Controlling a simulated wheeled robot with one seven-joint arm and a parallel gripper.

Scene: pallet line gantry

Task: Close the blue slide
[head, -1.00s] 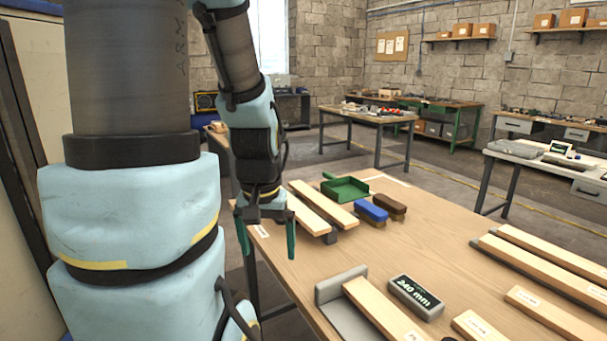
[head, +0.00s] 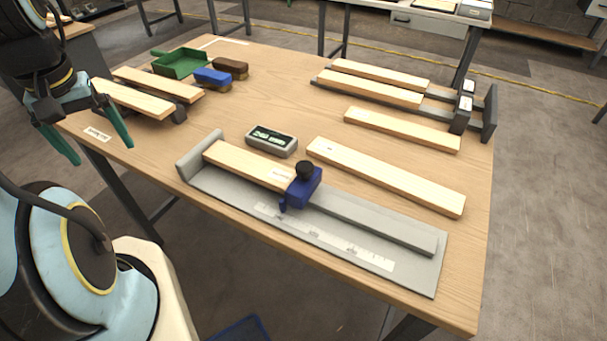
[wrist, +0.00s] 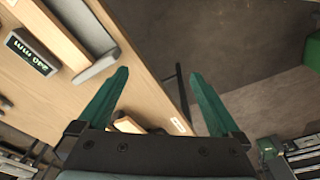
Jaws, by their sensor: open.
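The blue slide (head: 304,188) with a black knob (head: 305,169) sits on the grey measuring fixture (head: 415,270), at the right end of a wooden board (head: 235,163). The board lies on the fixture from its left end stop (head: 199,151) to the slide; I cannot tell whether slide and board touch. My gripper (head: 101,152) is open and empty, off the table's left front edge, well left of the slide. In the wrist view my gripper (wrist: 158,73) points past the table edge at the floor. The slide is not visible there.
A display block (head: 271,141) stands behind the fixture; it also shows in the wrist view (wrist: 32,52). Loose boards (head: 385,175) lie behind. Blue (head: 213,77) and brown (head: 231,67) brushes and a green dustpan (head: 180,62) are at the back left.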

